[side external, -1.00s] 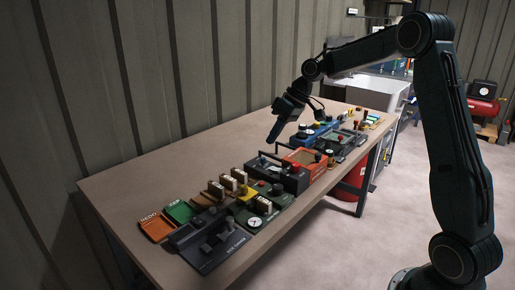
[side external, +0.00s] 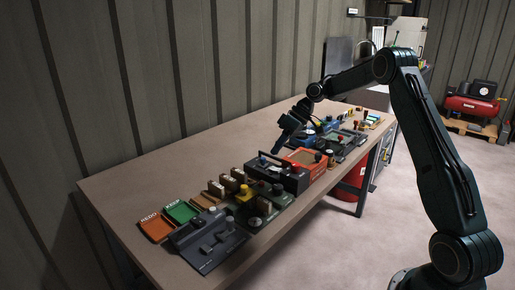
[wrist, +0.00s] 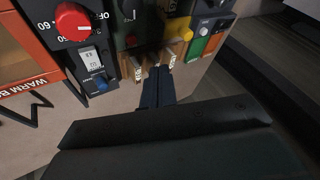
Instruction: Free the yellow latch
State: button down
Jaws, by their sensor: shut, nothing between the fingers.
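A small yellow part (side external: 243,191), which looks like the yellow latch, sits among the panels toward the near end of the bench in the side view. It also shows in the wrist view (wrist: 177,28), above and to the right of my fingertips; its exact shape is too small to tell. My gripper (side external: 276,151) points down over the bench, farther back than the yellow part and apart from it. In the wrist view my gripper (wrist: 158,70) is shut and empty, its tips in front of small wooden blocks with white labels (wrist: 139,68).
A black box with a handle (side external: 283,178) and an orange-framed panel (side external: 305,158) stand near my gripper. A red knob (wrist: 72,21) shows in the wrist view. The bench's wall side (side external: 190,165) is clear.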

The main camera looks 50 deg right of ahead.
aim_at(242, 187)
jog(key=x, duration=1)
jog(key=shift+a, duration=0.1)
jog(key=a, duration=0.2)
jog(key=shift+s+a, duration=0.2)
jog(key=shift+a, duration=0.2)
jog(key=shift+s+a, duration=0.1)
jog(key=shift+a, duration=0.4)
jog(key=shift+a, duration=1.9)
